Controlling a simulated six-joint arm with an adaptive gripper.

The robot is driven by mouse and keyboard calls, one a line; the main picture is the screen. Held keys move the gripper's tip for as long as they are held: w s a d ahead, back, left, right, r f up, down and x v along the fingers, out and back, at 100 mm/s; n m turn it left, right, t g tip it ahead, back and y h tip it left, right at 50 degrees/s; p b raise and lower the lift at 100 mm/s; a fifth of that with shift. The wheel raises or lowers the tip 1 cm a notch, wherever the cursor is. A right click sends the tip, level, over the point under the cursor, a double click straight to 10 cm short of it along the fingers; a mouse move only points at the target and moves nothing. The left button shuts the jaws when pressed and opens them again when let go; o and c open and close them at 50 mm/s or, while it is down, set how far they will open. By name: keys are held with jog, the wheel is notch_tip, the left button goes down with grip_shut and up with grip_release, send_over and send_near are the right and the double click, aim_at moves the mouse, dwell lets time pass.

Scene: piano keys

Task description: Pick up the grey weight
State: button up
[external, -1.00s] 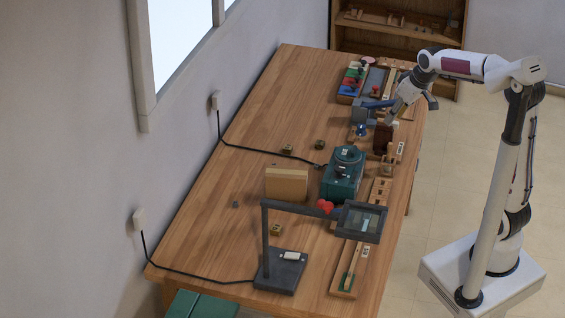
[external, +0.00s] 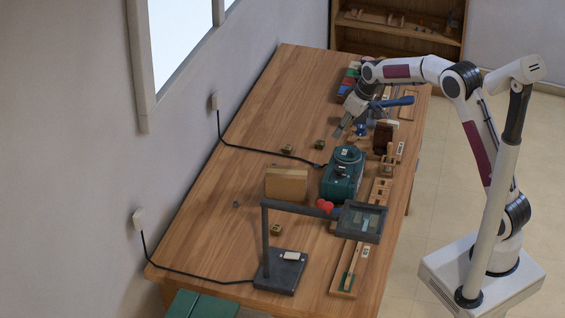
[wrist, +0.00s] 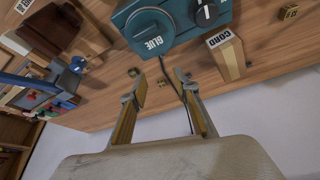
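A very small grey piece (external: 235,204) lies on the table left of the tan box in the external view; it may be the grey weight, but it is too small to be sure. My gripper (external: 345,133) is above the table, behind the teal glue pot. In the wrist view my gripper (wrist: 159,82) is open, its two fingers apart with nothing held between them. A small brass-coloured block (wrist: 164,83) shows beyond the fingertips, and another (wrist: 133,72) is near the left finger.
The teal glue pot (external: 342,180) and tan cord box (external: 287,184) stand mid-table. A dark lamp-like stand (external: 280,272) is at the front. A dark brown block (external: 383,138) stands right of my gripper. A black cord (external: 250,152) crosses the table. The table's left part is mostly clear.

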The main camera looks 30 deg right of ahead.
jog(key=w+a+f, duration=0.2)
jog(key=w+f, duration=0.1)
jog(key=f, duration=0.2)
jog(key=shift+a+n, duration=0.2)
jog(key=shift+n, duration=0.1)
jog(key=shift+f, duration=0.1)
send_over(317, 165)
jog(key=s, duration=0.2)
jog(key=shift+w+d+f, duration=0.1)
jog(key=shift+d+f, duration=0.05)
jog(key=shift+f, duration=0.9)
jog(key=shift+d+f, duration=0.15)
jog(key=shift+f, duration=0.9)
jog(key=shift+w+d+f, duration=0.1)
jog(key=shift+d+f, duration=0.05)
jog(key=shift+f, duration=0.9)
jog(key=shift+f, duration=0.1)
jog(key=shift+s+d+x, duration=0.1)
jog(key=shift+s+x, duration=0.05)
jog(key=shift+x, duration=0.8)
jog(key=shift+s+d+x, duration=0.15)
jog(key=shift+s+x, duration=0.05)
jog(key=shift+x, duration=1.5)
jog(key=c, duration=0.8)
